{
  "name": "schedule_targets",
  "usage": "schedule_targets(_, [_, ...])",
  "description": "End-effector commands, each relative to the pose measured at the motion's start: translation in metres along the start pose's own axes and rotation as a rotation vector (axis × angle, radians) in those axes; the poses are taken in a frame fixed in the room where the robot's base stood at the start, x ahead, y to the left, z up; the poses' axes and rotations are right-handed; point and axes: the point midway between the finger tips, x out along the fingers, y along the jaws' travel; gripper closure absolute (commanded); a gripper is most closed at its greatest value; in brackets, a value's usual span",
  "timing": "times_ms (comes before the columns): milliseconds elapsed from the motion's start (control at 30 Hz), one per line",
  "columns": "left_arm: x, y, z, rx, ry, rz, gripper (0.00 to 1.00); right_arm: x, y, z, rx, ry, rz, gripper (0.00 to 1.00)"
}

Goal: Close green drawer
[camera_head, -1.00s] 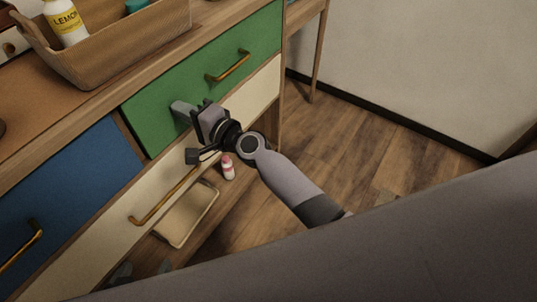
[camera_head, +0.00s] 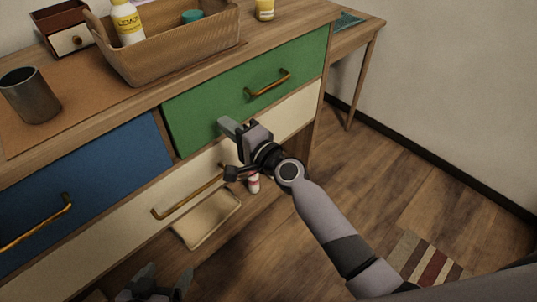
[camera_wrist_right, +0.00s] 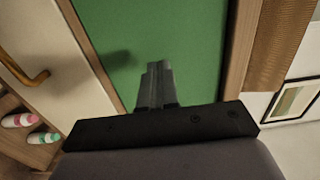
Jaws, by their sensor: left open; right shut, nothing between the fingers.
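The green drawer (camera_head: 215,95) is in the upper row of the wooden dresser, with a brass handle (camera_head: 268,84). Its front looks about flush with the dresser face. My right gripper (camera_head: 226,127) is shut and empty, with its fingertips at the lower left part of the green front, left of the handle. In the right wrist view the shut fingers (camera_wrist_right: 158,82) point at the green panel (camera_wrist_right: 160,30); whether they touch it I cannot tell. My left gripper (camera_head: 166,280) is open and empty at the bottom edge, low in front of the dresser.
A blue drawer (camera_head: 90,180) is left of the green one, and a cream drawer (camera_head: 295,113) is below. A basket (camera_head: 170,55) with a lemon bottle (camera_head: 127,22) and a dark cup (camera_head: 30,95) stand on top. A tray (camera_head: 205,220) sits low.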

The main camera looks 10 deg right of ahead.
Motion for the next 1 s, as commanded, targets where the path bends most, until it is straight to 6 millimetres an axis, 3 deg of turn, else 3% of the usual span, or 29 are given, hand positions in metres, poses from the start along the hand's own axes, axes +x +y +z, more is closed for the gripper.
schedule_targets(300, [-0.008, -0.001, -0.009, 0.008, -0.004, 0.000, 0.17, -0.059, 0.000, -0.001, -0.001, 0.001, 0.003, 1.00])
schedule_targets(500, [-0.009, -0.001, -0.010, 0.010, -0.003, 0.000, 0.17, -0.087, 0.002, -0.001, -0.001, 0.001, 0.004, 1.00])
schedule_targets(1000, [-0.009, -0.001, -0.011, 0.007, -0.001, -0.001, 0.17, -0.106, 0.007, 0.000, -0.028, 0.004, 0.017, 1.00])
